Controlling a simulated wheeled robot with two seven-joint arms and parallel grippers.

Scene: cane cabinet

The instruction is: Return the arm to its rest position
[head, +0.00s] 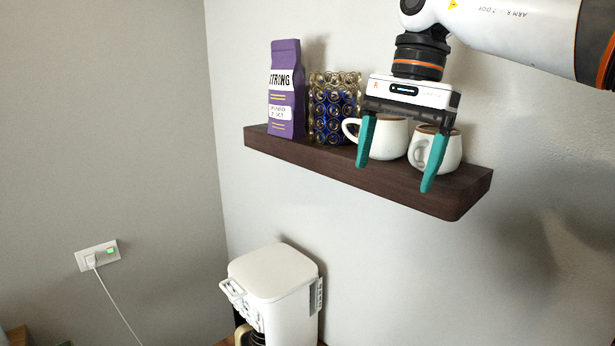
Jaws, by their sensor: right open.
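My right gripper (398,166) is in front of the wall shelf, with its two teal fingers spread apart and pointing down. Its arm comes in from the upper right. The fingers hang in front of two white mugs, the left mug (388,139) and the right mug (447,152), and partly cover them. Nothing shows held between the fingers. I cannot tell whether a finger touches a mug. My left gripper is not in the head view.
The dark wooden shelf (400,187) also holds a purple coffee bag (286,90) and a rack of capsules (333,108). Below stands a white coffee machine (275,285). A wall socket (97,255) with a plugged cable is at lower left. The wall below the shelf's right part is bare.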

